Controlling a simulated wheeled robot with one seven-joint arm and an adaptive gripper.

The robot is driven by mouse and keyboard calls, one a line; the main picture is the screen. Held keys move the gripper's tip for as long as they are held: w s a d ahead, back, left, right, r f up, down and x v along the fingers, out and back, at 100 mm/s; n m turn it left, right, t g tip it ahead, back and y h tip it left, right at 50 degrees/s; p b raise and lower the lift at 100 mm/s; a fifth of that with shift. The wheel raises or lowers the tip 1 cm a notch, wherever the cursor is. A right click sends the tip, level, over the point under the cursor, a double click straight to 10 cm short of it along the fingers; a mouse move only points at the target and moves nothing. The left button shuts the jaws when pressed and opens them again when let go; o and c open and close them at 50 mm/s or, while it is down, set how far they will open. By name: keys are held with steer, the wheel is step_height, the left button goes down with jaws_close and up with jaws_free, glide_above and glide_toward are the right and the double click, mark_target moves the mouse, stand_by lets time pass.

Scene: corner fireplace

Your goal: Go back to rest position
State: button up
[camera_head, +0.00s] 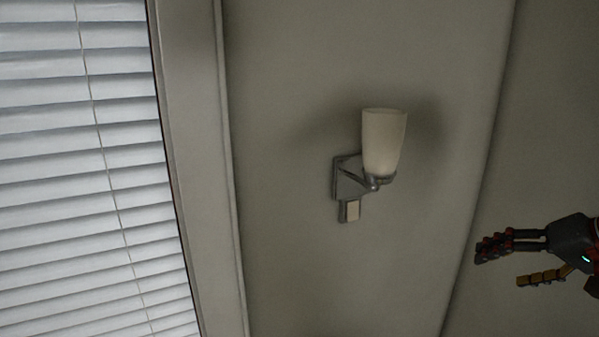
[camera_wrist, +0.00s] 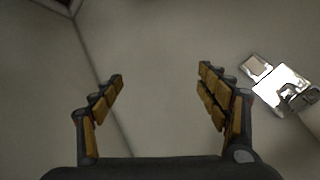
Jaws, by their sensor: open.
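My gripper (camera_head: 500,263) is at the right edge of the head view, its fingers pointing left toward the wall lamp. The fingers are spread apart with nothing between them. In the wrist view my gripper (camera_wrist: 160,85) also shows open and empty, with bare wall beyond the fingers. My gripper is apart from the lamp in the head view.
A window with blinds (camera_head: 80,170) fills the left.

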steer(key=s+a+f+n+h+b, duration=0.1)
steer(key=s+a+f+b, duration=0.3)
steer(key=f, duration=0.8)
steer(key=s+a+f+n+g+h+b, duration=0.1)
steer(key=s+a+f+n+b, duration=0.1)
steer(key=s+a+f+b, duration=0.3)
steer(key=s+a+f+n+g+h+b, duration=0.1)
steer(key=s+a+f+n+b, duration=0.1)
steer(key=s+a+f+b, duration=0.3)
steer(key=a+f+b, duration=0.4)
steer(key=a+f, duration=0.7)
steer(key=f, duration=0.3)
steer(key=shift+a, duration=0.1)
